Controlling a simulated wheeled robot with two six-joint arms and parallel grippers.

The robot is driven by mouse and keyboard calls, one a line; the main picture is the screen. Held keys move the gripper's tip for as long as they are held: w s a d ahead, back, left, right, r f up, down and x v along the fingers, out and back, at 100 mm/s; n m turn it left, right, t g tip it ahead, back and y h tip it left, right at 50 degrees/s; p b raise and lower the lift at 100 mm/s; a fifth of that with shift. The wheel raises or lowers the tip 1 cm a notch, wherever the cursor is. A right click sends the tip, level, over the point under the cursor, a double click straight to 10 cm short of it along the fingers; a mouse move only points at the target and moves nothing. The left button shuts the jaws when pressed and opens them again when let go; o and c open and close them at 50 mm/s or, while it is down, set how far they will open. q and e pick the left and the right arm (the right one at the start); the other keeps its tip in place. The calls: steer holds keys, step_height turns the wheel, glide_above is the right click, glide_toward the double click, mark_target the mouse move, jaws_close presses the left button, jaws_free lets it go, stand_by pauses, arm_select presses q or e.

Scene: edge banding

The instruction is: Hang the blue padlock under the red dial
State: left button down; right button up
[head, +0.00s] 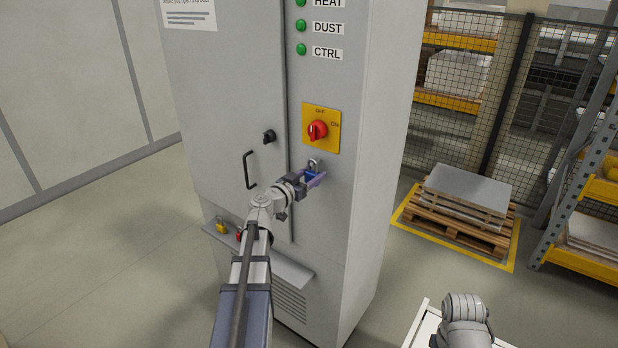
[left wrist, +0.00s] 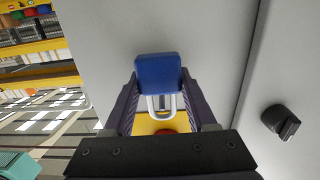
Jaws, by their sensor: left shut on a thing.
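The red dial (head: 317,130) sits on a yellow plate (head: 333,113) on the grey cabinet front, between OFF and ON marks. My left gripper (head: 315,179) is shut on the blue padlock (head: 311,174), below the dial. The padlock's shackle (head: 314,163) points up toward the plate, with a gap below the plate's lower edge. In the left wrist view the blue body (left wrist: 158,75) is between the two fingers, and the shackle (left wrist: 166,107) points toward the partly hidden yellow plate and red dial (left wrist: 166,131). My right gripper is out of view.
A yellow padlock (head: 221,227) and a partly hidden red one (head: 239,235) are at the cabinet's ledge (head: 282,268). A black knob (head: 269,136) and door handle (head: 248,170) stick out left of the dial. A loaded pallet (head: 455,218) stands right on the floor.

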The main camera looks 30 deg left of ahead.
arm_select(q)
steer(key=shift+w, duration=0.6)
steer(key=shift+w+d+f+b, duration=0.1)
steer(key=shift+w+f+b, duration=0.05)
steer(key=shift+b, duration=0.15)
steer(key=shift+w+d, duration=0.1)
steer(key=shift+w, duration=0.1)
steer(key=shift+c, duration=1)
jaws_free()
steer(key=shift+o, duration=0.4)
steer(key=shift+w, duration=0.1)
steer(key=s, duration=0.8)
steer(key=shift+s+a+r+p, duration=0.2)
steer(key=shift+s+a+p, duration=0.1)
steer(key=shift+s+a, duration=0.1)
